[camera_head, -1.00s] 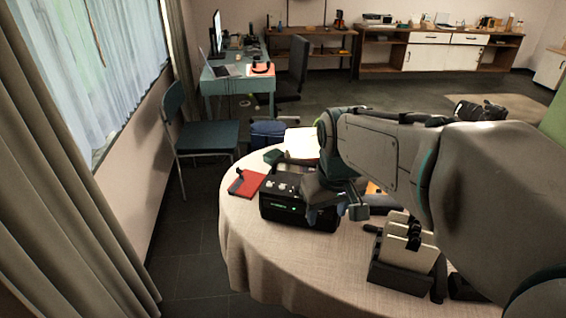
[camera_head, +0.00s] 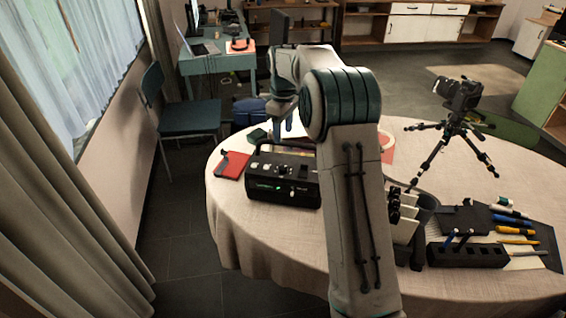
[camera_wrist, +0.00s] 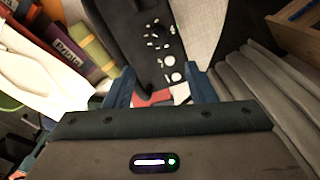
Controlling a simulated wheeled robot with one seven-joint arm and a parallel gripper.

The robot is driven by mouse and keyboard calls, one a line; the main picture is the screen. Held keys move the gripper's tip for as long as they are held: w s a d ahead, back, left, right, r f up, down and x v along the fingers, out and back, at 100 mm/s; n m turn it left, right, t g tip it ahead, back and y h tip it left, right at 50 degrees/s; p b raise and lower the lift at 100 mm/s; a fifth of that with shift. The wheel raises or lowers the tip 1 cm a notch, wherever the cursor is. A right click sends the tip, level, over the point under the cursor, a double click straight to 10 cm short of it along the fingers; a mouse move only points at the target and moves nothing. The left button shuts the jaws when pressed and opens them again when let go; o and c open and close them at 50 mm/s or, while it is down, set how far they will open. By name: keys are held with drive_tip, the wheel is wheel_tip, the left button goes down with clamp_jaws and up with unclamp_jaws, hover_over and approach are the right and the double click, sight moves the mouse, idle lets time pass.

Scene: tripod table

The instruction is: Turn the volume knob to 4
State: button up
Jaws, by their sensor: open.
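The black box-shaped device (camera_head: 272,192) stands on the round table with pale knobs on its top and a small green light and a white knob (camera_head: 292,191) on its front. Its markings are too small to read, so I cannot tell which knob is volume or its setting. In the wrist view the device (camera_wrist: 128,32) lies ahead of the fingers, with small white controls and two larger round white knobs (camera_wrist: 173,75). My gripper (camera_wrist: 162,86) is open, with nothing held between its blue fingers. In the head view my gripper (camera_head: 284,126) hangs above and behind the device, apart from it.
A red book (camera_head: 232,164) lies left of the device. My arm crosses the table to its right. The tablecloth (camera_head: 275,232) in front of the device is clear.

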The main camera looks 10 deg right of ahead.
sight(283, 167)
wheel_tip(283, 167, down, 14)
drive_tip(key=shift+r+p, duration=0.1)
drive_tip(key=shift+p, duration=0.9)
drive_tip(key=c, duration=1)
drive_tip(key=shift+o, duration=0.2)
